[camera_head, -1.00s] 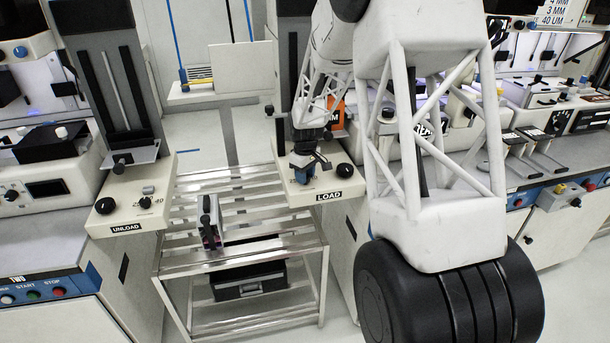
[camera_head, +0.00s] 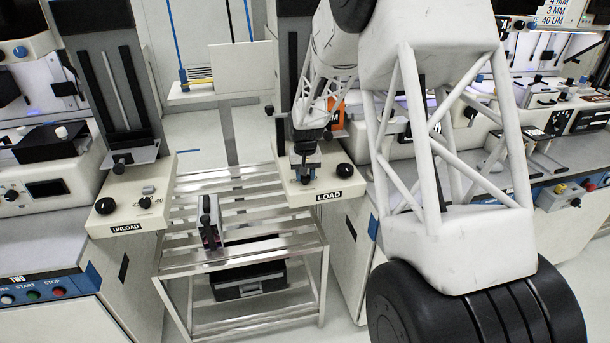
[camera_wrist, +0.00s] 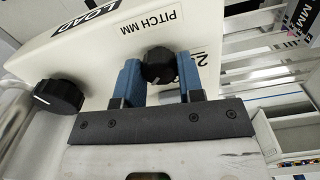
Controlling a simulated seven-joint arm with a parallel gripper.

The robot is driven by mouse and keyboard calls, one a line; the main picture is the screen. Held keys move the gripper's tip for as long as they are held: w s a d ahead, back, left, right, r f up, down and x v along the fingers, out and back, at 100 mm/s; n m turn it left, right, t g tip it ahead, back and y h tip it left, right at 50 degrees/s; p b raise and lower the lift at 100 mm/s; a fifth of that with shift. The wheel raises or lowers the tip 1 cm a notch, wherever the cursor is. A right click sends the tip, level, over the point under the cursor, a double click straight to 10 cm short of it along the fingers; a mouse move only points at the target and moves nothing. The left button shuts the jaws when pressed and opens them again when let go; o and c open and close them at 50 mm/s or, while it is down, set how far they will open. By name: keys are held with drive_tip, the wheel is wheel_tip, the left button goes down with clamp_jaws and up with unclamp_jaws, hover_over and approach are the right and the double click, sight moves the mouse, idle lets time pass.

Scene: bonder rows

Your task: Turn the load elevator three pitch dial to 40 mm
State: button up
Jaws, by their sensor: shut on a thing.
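The pitch dial (camera_wrist: 158,66) is a small black ribbed knob beside the "PITCH MM" print in the wrist view. My gripper (camera_wrist: 160,82) has its blue fingers on either side of this knob and is shut on it. Part of a number starting with 2 shows beside the right finger; the other scale marks are hidden. In the head view my gripper (camera_head: 306,172) is over the cream LOAD panel (camera_head: 325,184), and it hides the dial there. The dial's pointer and setting cannot be read.
A larger black knob (camera_wrist: 58,97) is left of my gripper in the wrist view; it also shows on the panel's right in the head view (camera_head: 346,171). A metal slatted rack (camera_head: 240,268) stands left of the LOAD panel. The UNLOAD panel (camera_head: 126,212) has similar knobs.

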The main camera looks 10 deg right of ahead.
drive_tip(key=shift+m, duration=1.3)
drive_tip(key=o, duration=0.9)
drive_tip(key=shift+r, duration=3.9)
